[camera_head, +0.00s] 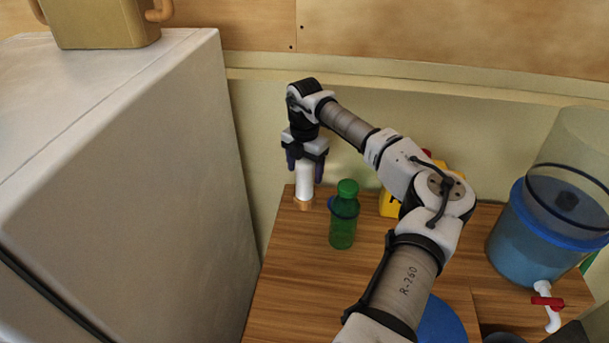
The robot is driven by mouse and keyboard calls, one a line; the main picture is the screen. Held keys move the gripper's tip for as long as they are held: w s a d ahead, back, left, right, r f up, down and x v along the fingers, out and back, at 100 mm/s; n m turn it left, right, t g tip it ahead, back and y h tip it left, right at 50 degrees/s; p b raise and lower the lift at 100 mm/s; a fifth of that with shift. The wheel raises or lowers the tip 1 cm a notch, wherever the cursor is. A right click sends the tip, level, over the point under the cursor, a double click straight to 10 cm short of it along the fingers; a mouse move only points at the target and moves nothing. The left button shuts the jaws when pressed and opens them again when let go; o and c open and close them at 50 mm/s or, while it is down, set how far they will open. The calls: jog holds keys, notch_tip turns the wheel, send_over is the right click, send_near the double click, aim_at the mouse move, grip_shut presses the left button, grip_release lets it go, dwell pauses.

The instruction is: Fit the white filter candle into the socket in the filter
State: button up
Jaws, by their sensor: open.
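The white filter candle (304,182) stands upright on a tan base at the back left of the wooden table. My gripper (305,170) points down from above with its jaws open, one dark finger on each side of the candle's upper part. I cannot tell whether the fingers touch it. The filter (520,247) stands at the right, with a blue lower part, a clear upper part and a white tap with a red handle (547,302). A small dark piece (567,201) shows inside it; I cannot tell whether this is the socket.
A green bottle (343,220) stands just right of the candle. A yellow container (389,205) is partly hidden behind my arm. A round blue thing (446,324) lies at the front of the table (290,285). A large grey-white cabinet (130,150) rises on the left.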

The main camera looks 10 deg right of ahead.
jog(key=shift+f, duration=0.55)
jog(key=c, duration=1.2)
jog(key=shift+r, duration=0.2)
jog(key=shift+r+b, duration=1.7)
jog(key=shift+r, duration=8.2)
jog(key=shift+s, duration=0.1)
